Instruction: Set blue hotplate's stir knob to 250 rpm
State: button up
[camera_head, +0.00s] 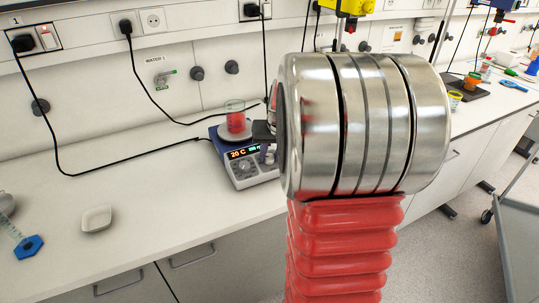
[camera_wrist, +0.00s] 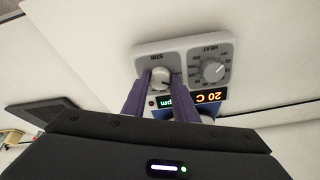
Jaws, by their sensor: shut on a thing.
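The blue hotplate (camera_head: 245,160) stands on the bench in the head view, with a beaker of red liquid (camera_head: 236,118) on its top. Its display shows "20 C" in orange and a green reading beside it that my arm and fingers partly cover. In the wrist view the hotplate's front panel (camera_wrist: 190,58) appears upside down, with the stir knob (camera_wrist: 160,77) at left and the heat knob (camera_wrist: 213,71) at right. My gripper (camera_wrist: 161,82) is shut on the stir knob, one finger on each side. The rpm digits are hidden behind a finger.
A white dish (camera_head: 96,219) and a blue hexagonal-based item (camera_head: 29,246) lie on the bench at left. Black cables hang from wall sockets and run across the bench behind the hotplate. The bench front between dish and hotplate is clear.

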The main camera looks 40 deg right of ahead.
jog(key=shift+a, duration=0.1)
jog(key=o, duration=1.1)
jog(key=shift+c, duration=0.2)
jog(key=v, duration=1.3)
jog(key=shift+r, duration=0.35)
